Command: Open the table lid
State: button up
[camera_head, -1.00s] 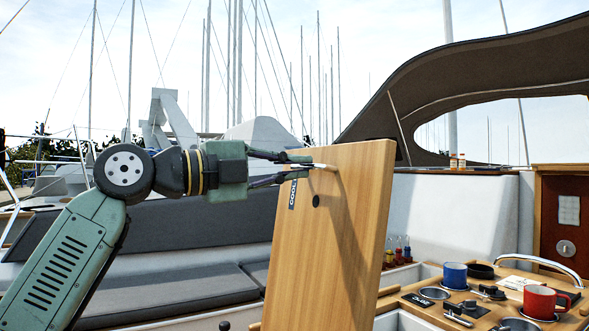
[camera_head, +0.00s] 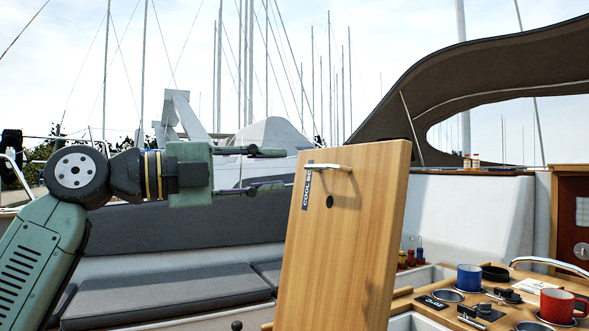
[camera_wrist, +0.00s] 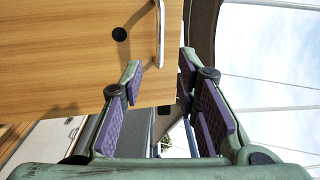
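The wooden table lid (camera_head: 345,240) stands raised and nearly upright in the head view, leaning slightly. Near its top it has a metal handle (camera_head: 329,167), a dark label and a round dark hole. In the wrist view the lid (camera_wrist: 60,60) fills the upper left, with the handle (camera_wrist: 160,35) at its edge. My gripper (camera_head: 268,169) is open and empty, left of the handle and apart from it. In the wrist view its two fingers (camera_wrist: 165,105) are spread wide with nothing between them.
To the lid's right, the wooden table top (camera_head: 455,310) holds a blue mug (camera_head: 469,278), a red mug (camera_head: 560,306) and small items. Bottles (camera_head: 410,252) stand behind the lid. A grey cushioned bench (camera_head: 170,295) runs behind on the left.

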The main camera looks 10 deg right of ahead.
jog(key=v, duration=0.5)
